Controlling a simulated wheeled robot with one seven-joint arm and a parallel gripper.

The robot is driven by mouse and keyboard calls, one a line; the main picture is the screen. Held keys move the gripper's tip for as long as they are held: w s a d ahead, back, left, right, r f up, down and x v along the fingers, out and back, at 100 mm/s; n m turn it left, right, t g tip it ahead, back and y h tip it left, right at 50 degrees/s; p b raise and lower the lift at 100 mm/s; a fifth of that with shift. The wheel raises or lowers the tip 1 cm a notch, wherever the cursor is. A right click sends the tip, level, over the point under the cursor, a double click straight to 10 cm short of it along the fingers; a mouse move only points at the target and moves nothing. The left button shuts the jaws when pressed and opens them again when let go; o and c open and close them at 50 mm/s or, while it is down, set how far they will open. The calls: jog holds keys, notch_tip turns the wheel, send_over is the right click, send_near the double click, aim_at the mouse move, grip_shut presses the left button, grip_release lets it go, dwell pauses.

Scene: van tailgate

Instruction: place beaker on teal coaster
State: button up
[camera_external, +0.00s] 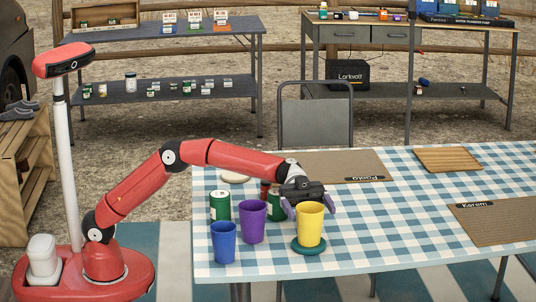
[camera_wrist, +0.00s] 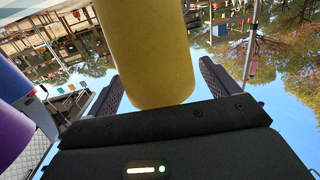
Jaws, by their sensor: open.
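A yellow beaker (camera_external: 310,228) stands upright on the teal coaster (camera_external: 309,249) near the front edge of the checked table. My gripper (camera_external: 310,208) is at the upper part of the yellow beaker, one finger on each side. In the wrist view the yellow beaker (camera_wrist: 148,55) is between the open fingers of my gripper (camera_wrist: 160,82), with a gap showing on both sides. A purple beaker (camera_external: 252,222) and a blue beaker (camera_external: 224,243) stand to the left on the table. The coaster is partly hidden under the yellow beaker.
Green cans (camera_external: 220,205) and a dark red can (camera_external: 265,190) stand close behind the beakers. A pale round coaster (camera_external: 235,177) lies at the back left. Placemats (camera_external: 495,222) and a wooden board (camera_external: 447,159) lie to the right. The table's middle is clear.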

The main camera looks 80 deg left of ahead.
jog(key=s+a, duration=0.1)
jog(key=a, duration=1.1)
jog(key=shift+s+r, duration=0.25)
jog(key=shift+r, duration=0.1)
jog(key=shift+r, duration=0.1)
jog(key=a+r+n+t+y+p, duration=0.2)
jog(key=a+r+n+t+y, duration=0.5)
jog(key=r+t, duration=0.45)
jog(key=s+a+f+n+t+y, duration=0.25)
jog(key=s+a+n+y, duration=0.6)
jog(key=a, duration=0.55)
jog(key=s+a+f+g, duration=0.1)
jog(key=s+f+g, duration=0.2)
jog(key=s+f, duration=0.3)
jog(key=s+a+f+g+y+p, duration=0.1)
jog(key=s+f+g, duration=0.3)
jog(key=s, duration=1)
jog(key=s+a+f+n+g+p, duration=0.1)
jog(key=s+a+f+g, duration=0.2)
jog(key=s+f, duration=0.6)
jog(key=shift+s+f+g+y, duration=0.3)
jog(key=shift+s+f+y, duration=0.1)
jog(key=shift+s, duration=0.3)
